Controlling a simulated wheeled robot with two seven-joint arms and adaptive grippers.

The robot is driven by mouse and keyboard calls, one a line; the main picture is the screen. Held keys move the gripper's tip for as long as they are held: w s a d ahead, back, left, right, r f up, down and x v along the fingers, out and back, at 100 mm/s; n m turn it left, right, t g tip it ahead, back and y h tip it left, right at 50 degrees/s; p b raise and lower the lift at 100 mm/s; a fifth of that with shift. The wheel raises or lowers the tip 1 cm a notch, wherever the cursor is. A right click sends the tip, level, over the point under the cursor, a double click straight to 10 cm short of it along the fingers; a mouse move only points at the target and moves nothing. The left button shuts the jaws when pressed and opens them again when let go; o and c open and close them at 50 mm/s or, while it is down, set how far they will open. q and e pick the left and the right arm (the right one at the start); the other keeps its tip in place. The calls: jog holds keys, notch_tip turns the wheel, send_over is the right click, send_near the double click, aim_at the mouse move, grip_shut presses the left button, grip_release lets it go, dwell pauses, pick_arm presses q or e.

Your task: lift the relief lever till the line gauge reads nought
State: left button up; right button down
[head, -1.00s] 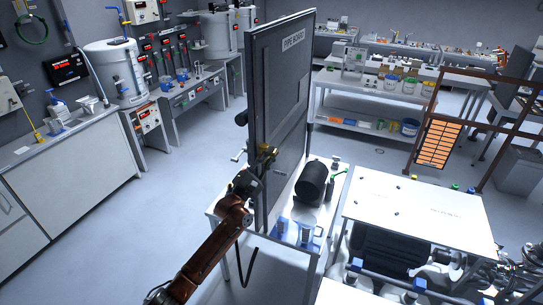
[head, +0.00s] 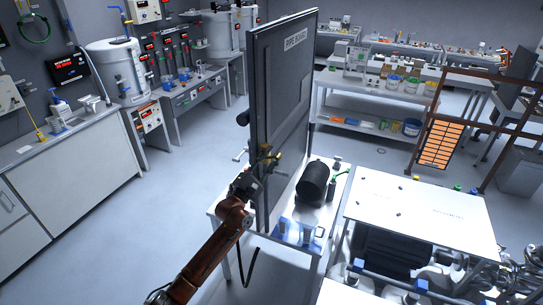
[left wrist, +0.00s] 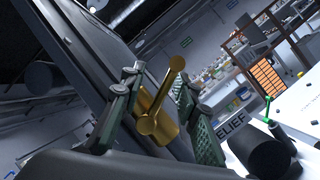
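The brass relief lever (left wrist: 164,98) sticks out from the dark pipe board (head: 284,100). In the head view the brass part (head: 266,152) is small, at the board's near face. My left gripper (left wrist: 160,110) is open, one finger on each side of the lever, with gaps showing; I cannot tell whether either finger touches it. In the head view my left gripper (head: 264,168) is at the lever, low on the board. A "RELIEF" label (left wrist: 231,134) shows beyond the right finger. I cannot make out the line gauge or its reading. My right gripper is not in view.
The board stands upright on a white table (head: 230,225). A black cylinder (head: 313,183) and a green-handled part (head: 336,182) are on its right side. A white-topped bench (head: 420,212) stands to the right. The floor on the left is clear.

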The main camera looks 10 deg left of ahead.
pick_arm(q)
jog(key=v, duration=1.1)
jog(key=shift+s+a, duration=0.15)
jog(key=shift+s, duration=0.15)
jog(key=shift+w, duration=0.15)
